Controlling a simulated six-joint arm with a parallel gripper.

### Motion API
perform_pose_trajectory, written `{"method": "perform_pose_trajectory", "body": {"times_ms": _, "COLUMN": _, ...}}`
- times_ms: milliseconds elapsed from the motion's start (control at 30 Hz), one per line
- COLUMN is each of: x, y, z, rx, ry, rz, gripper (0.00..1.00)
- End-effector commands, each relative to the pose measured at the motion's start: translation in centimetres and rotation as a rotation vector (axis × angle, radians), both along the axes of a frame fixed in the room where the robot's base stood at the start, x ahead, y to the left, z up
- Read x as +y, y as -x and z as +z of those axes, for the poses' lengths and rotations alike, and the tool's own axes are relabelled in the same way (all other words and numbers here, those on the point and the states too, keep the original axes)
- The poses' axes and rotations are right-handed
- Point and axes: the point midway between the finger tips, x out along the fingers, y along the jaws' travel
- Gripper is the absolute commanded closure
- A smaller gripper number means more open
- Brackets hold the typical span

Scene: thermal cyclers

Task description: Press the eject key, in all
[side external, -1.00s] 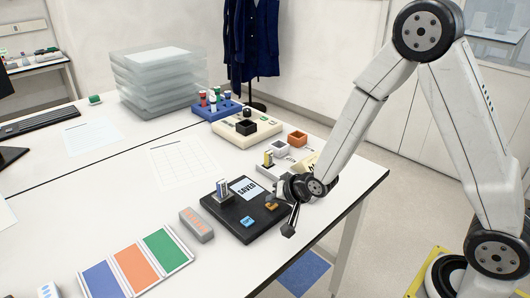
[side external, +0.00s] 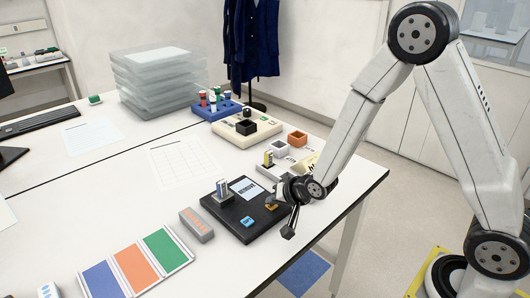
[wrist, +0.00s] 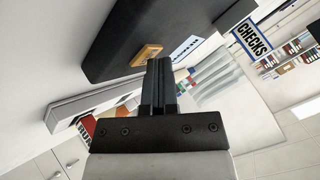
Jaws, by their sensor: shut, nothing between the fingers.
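The black device (side external: 240,222) lies flat on the white table near its right edge. It has a lit display (side external: 249,188), a blue key (side external: 247,221) and an orange key (side external: 271,206). The display shows a short dark word that I read, unsurely, as "REMOVE". A small grey and blue item (side external: 221,190) stands upright in the device's far left part. In the wrist view my gripper (wrist: 160,65) is shut and empty. Its fingertips are close beside the orange key (wrist: 146,55); I cannot tell whether they touch it. In the side view my wrist partly covers the device's right edge.
A grey box with orange marks (side external: 196,225) lies left of the device. A blue, orange and green panel (side external: 137,264) is nearer the front. Behind are a small white unit (side external: 272,168), an orange cup (side external: 297,139) and a cream unit (side external: 232,134). Table left of the device is mostly clear.

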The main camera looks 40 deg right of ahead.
Motion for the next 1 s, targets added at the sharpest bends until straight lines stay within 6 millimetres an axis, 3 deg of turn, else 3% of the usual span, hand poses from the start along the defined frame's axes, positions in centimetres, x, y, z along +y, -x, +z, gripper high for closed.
{"method": "perform_pose_trajectory", "body": {"times_ms": 1000, "x": 0.0, "y": 0.1, "z": 1.7, "rx": 0.001, "ry": 0.0, "rz": 0.0, "gripper": 1.0}}
